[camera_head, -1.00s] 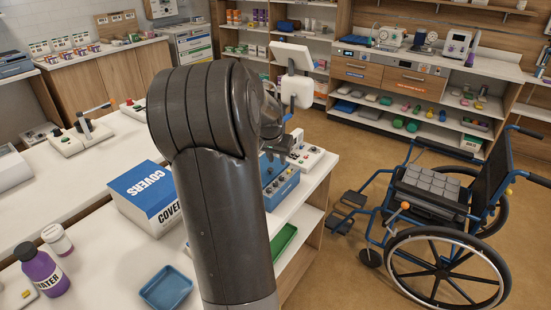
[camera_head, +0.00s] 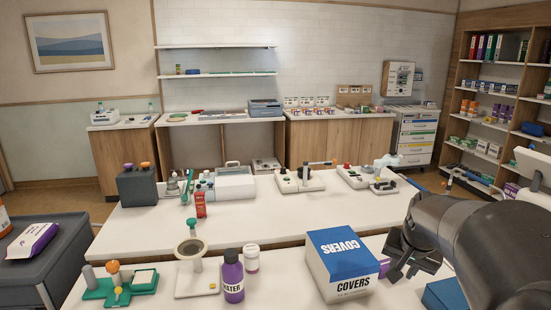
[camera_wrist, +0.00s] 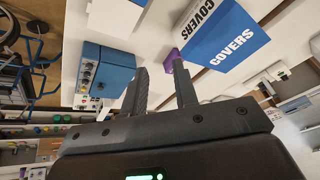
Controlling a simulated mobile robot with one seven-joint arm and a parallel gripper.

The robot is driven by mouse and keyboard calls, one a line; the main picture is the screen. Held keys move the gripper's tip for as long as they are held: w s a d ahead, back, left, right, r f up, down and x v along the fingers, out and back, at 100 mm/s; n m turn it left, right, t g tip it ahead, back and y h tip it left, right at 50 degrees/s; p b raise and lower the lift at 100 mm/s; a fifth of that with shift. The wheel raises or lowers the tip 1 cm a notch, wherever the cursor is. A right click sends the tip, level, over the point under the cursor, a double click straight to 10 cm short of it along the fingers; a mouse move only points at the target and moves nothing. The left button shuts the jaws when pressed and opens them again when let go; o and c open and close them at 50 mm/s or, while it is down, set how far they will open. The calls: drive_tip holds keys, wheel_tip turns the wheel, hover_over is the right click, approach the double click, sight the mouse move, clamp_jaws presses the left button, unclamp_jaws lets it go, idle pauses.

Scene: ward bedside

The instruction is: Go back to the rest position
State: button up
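My gripper (camera_head: 404,272) hangs at the right of the head view, just right of the white and blue COVERS box (camera_head: 342,268). In the wrist view my gripper (camera_wrist: 161,76) has its two fingers apart with nothing between them. The COVERS box (camera_wrist: 222,42) lies past the right finger there. A small purple thing (camera_head: 384,266) shows between the box and my gripper; the wrist view also shows it (camera_wrist: 174,58) by the right fingertip. I cannot tell whether they touch.
A purple bottle (camera_head: 232,276), a white jar (camera_head: 251,258) and a green stand (camera_head: 118,286) are on the front counter. A blue control box (camera_wrist: 104,70) is left of the fingers in the wrist view. A dark cart (camera_head: 40,254) stands at far left.

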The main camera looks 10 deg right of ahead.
drive_tip(key=s+a+n+y, duration=0.1)
drive_tip(key=s+a+n, duration=0.3)
drive_tip(key=a, duration=0.8)
drive_tip(key=s+a+r+n+t, duration=0.1)
drive_tip(key=s+a+n, duration=0.3)
drive_tip(key=s+a, duration=0.4)
drive_tip(key=a, duration=0.3)
drive_tip(key=shift+s+a+r+n+y, duration=0.2)
drive_tip(key=shift+a+r+n+y, duration=0.1)
drive_tip(key=shift+a+y, duration=0.1)
drive_tip(key=shift+w, duration=0.1)
idle(0.8)
